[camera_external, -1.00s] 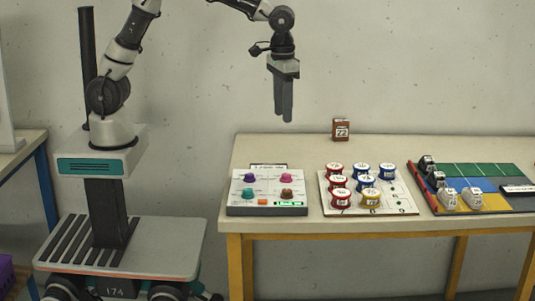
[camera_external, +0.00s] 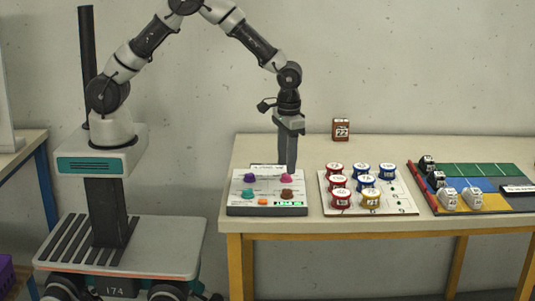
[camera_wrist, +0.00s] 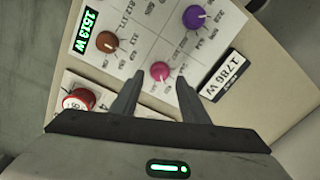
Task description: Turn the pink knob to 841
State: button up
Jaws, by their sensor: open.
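The pink knob (camera_external: 286,177) is at the back right of the control panel (camera_external: 240,209) on the table. In the wrist view the pink knob (camera_wrist: 160,71) lies just beyond my open fingertips, near the middle between them. My gripper (camera_external: 289,168) points down above the pink knob; it also shows in the wrist view (camera_wrist: 157,78). I cannot tell whether the fingers touch the knob. A purple knob (camera_wrist: 194,17) and a brown knob (camera_wrist: 106,42) are nearby. A teal knob (camera_external: 248,194) is at the front left. A green display (camera_wrist: 89,30) reads about 1513 W.
A label plate (camera_wrist: 222,75) reads 1786 W. To the right are a board with red, blue and yellow spools (camera_external: 335,170), and a coloured tray (camera_external: 490,170). A brown box (camera_external: 341,129) stands at the back.

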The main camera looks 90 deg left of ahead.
aim_at(286, 177)
jog(key=shift+f, duration=1.3)
grip_shut()
jog(key=shift+m, duration=0.4)
jog(key=m, duration=0.6)
jog(key=shift+a, duration=0.1)
